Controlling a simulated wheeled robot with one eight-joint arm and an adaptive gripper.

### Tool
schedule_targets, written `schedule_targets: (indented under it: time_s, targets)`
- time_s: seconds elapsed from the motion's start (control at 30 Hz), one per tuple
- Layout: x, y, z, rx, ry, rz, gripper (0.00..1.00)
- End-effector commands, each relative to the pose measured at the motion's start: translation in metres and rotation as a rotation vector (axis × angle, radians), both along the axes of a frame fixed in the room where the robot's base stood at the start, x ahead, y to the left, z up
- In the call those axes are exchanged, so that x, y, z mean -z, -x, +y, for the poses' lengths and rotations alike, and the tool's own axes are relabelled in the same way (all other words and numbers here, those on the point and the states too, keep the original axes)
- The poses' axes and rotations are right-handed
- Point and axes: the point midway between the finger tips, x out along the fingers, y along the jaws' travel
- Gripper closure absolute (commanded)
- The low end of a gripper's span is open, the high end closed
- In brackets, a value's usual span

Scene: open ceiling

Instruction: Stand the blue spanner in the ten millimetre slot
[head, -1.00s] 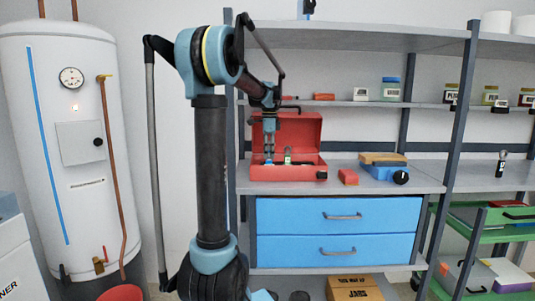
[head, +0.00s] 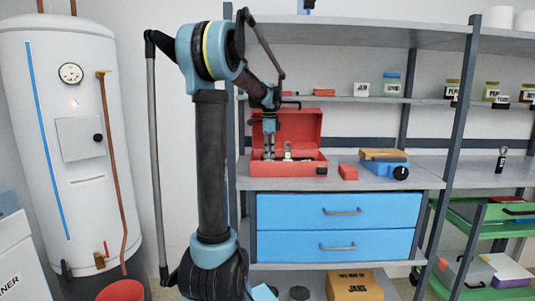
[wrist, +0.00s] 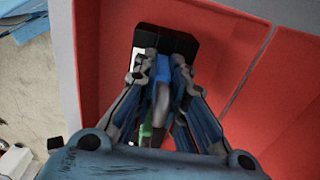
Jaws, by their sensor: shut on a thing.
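My gripper (head: 268,153) points down into the open red toolbox (head: 310,166) on the grey shelf. In the wrist view my gripper (wrist: 160,66) is shut on a narrow blue and grey piece, which looks like the blue spanner (wrist: 161,70). The spanner's lower part is hidden by the fingers and the toolbox wall. A black plate or holder (wrist: 185,43) lies just beyond the fingertips in the wrist view. I cannot make out slot sizes or whether the spanner touches the holder. A green thing (wrist: 146,131) shows beside the left finger.
The toolbox's raised lid (head: 303,127) stands behind my gripper. A red block (head: 348,172) and a blue device with a yellowish top (head: 383,169) sit to its right. A shelf board (head: 350,99) with jars runs above.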

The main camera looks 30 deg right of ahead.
Motion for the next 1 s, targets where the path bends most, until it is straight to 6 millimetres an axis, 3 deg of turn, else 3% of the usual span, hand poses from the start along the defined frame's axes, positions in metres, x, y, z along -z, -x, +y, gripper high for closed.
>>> schedule_targets:
  time_s: [0.1,0.13,0.23,0.67,1.0]
  targets:
    - [0.002,0.000,0.000,0.000,0.000,0.000,1.00]
    - [0.003,0.000,0.000,0.000,0.000,0.000,0.86]
    - [0.002,0.000,0.000,0.000,0.000,0.000,0.64]
    - [-0.003,0.000,0.000,0.000,0.000,0.000,0.64]
    - [-0.056,-0.001,0.000,0.000,0.000,0.000,0.64]
